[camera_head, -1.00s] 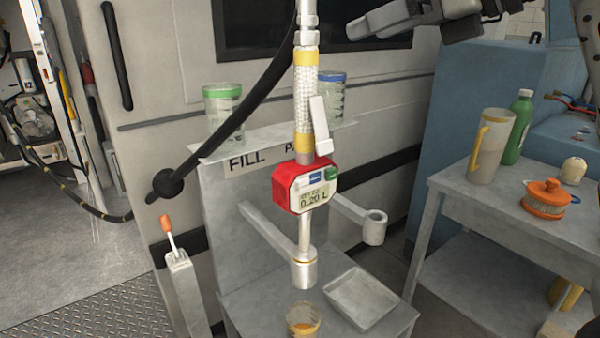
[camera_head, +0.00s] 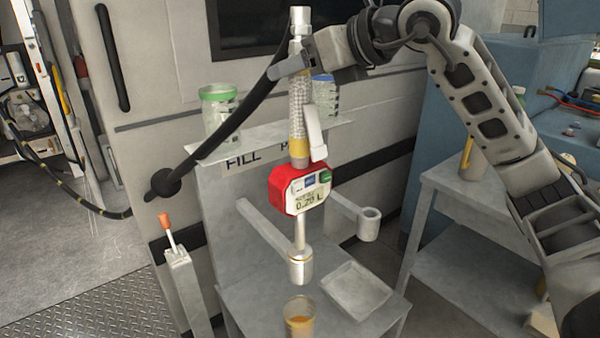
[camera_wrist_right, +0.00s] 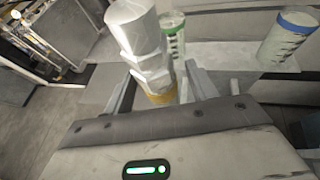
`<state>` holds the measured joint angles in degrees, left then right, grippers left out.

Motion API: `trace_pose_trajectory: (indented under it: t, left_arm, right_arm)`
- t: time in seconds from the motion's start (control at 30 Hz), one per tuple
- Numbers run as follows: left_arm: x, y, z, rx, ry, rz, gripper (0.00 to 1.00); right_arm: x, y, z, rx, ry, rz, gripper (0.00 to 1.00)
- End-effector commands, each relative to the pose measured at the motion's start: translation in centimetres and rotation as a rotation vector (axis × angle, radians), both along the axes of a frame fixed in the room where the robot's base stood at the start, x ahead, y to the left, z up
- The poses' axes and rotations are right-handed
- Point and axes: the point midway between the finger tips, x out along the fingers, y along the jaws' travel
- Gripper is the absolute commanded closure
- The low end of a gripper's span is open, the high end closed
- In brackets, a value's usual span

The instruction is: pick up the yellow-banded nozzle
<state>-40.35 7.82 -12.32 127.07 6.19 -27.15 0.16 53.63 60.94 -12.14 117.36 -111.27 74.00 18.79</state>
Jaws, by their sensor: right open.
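The yellow-banded nozzle (camera_head: 299,100) stands upright at the middle of the head view. It has a metal top fitting, a braided grip, a red meter (camera_head: 300,188) with a lit display, and its lower end in a ring holder (camera_head: 300,266). My right gripper (camera_head: 292,66) comes in from the right at the upper part of the nozzle and is open. In the right wrist view the metal fitting and a yellow band of the nozzle (camera_wrist_right: 150,50) stand between the two spread fingers. My left gripper is not in view.
A black hose (camera_head: 235,122) runs behind the nozzle. A green-rimmed jar (camera_head: 218,115) and a blue-rimmed jar (camera_head: 325,92) stand on the shelf behind. An empty ring holder (camera_head: 369,224) and a tray (camera_head: 357,290) are to the right. A cup (camera_head: 299,318) stands below.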

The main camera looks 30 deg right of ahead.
Motion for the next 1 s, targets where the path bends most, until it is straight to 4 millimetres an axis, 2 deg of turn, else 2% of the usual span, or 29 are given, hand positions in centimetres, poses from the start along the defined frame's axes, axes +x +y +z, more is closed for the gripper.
trace_pose_trajectory:
  t: [0.17, 0.37, 0.4, 0.77, 1.0]
  left_arm:
    - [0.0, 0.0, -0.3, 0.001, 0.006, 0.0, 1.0]
    - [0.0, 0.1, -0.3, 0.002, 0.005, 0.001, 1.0]
    - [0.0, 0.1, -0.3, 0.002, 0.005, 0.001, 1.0]
    - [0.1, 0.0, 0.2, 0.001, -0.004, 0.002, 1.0]
    - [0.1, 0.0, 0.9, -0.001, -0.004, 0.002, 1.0]
  right_arm:
    - [0.0, 0.0, 0.0, 0.0, -0.001, 0.0, 0.43]
    - [0.0, 0.0, 0.0, 0.0, -0.001, 0.0, 0.96]
    - [0.0, 0.0, 0.0, 0.0, -0.001, 0.0, 1.0]
    - [-0.1, 0.0, 0.4, 0.001, -0.008, -0.001, 1.0]
    - [-0.1, 0.0, 2.5, 0.003, -0.011, 0.001, 1.0]
